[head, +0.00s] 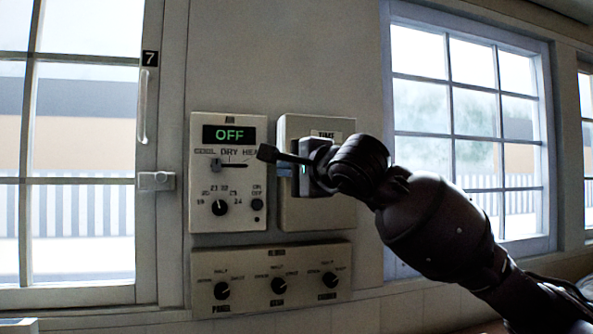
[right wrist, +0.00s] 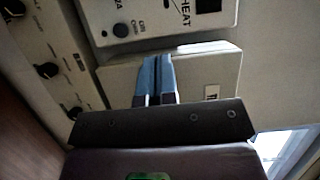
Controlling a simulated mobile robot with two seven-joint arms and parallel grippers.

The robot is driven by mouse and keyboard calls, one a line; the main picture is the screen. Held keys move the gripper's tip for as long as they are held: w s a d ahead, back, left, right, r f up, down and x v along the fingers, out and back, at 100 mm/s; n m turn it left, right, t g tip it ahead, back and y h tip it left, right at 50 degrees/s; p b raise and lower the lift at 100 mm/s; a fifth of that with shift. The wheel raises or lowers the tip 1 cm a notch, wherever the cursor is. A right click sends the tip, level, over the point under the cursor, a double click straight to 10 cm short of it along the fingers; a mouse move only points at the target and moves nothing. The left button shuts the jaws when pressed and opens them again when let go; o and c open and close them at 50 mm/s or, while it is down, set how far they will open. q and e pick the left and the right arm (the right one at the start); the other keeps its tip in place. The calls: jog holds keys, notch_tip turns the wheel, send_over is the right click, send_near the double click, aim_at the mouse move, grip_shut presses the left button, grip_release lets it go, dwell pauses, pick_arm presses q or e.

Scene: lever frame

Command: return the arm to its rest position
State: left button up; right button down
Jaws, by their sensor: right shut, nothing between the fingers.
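My right arm (head: 435,220) reaches in from the lower right of the head view. Its gripper (head: 285,170) is in front of the right-hand wall box, close to the right edge of the control panel. In the right wrist view the two bluish fingers (right wrist: 155,78) are together with nothing between them. They show over the face of the plain box; whether they touch it I cannot tell. The control panel (head: 202,140) shows a green OFF display (head: 230,134), a slider (head: 216,164) under COOL, and a round dial (head: 220,208). My left gripper is not in view.
The box labelled TIMER (head: 316,212) is partly hidden behind my gripper. A lower panel (head: 250,292) carries three knobs. A window with a handle (head: 143,120) and latch (head: 156,181) is on the left; another window (head: 420,100) stands behind my arm. Bare wall shows above the boxes.

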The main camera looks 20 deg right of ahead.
jog(key=s+a, duration=0.4)
jog(key=a, duration=0.1)
jog(key=shift+f, duration=0.25)
